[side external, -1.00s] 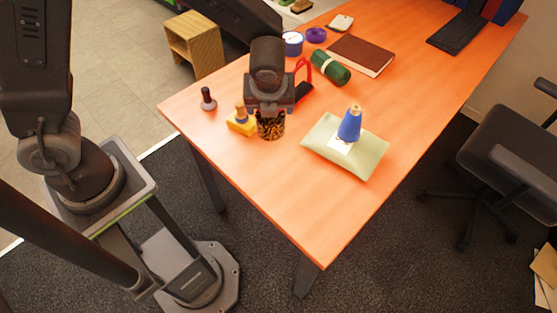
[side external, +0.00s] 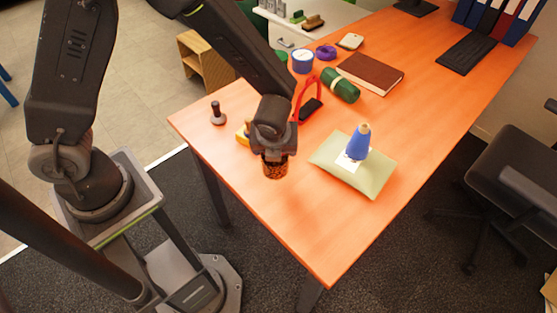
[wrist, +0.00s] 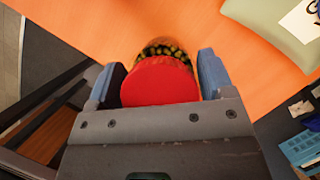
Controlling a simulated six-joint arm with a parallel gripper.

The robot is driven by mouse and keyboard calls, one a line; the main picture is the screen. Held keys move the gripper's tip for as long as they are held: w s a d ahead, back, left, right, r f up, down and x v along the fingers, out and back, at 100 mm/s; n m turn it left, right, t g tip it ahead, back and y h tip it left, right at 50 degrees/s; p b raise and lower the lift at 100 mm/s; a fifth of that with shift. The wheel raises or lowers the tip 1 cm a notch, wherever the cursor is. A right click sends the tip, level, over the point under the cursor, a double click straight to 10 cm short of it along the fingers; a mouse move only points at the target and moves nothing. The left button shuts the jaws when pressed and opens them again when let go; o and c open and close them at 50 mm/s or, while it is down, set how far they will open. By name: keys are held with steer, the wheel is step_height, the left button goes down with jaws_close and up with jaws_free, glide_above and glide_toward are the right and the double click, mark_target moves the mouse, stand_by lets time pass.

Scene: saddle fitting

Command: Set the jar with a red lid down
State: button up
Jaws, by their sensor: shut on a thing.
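The jar with a red lid (wrist: 160,84) is between the two fingers of my gripper (wrist: 159,76) in the wrist view, its lid facing the camera. In the side view the jar's dark, speckled lower body (side external: 274,168) shows below my gripper (side external: 273,152), which is shut on it from above. The lid is hidden there. The jar looks upright and is over the orange table (side external: 290,215), left of the pale green cushion. I cannot tell whether its base touches the table.
A yellow block (side external: 242,134) is partly hidden behind my gripper. A dark knobbed piece (side external: 217,114) stands near the left edge. The table's front part is clear.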

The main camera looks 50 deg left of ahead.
steer(key=shift+w+d+f, duration=0.1)
steer(key=shift+d+f, duration=0.3)
steer(key=shift+d, duration=0.15)
steer(key=shift+f, duration=1.9)
steer(key=shift+f, duration=0.15)
steer(key=o, duration=1.2)
steer(key=shift+o, duration=0.2)
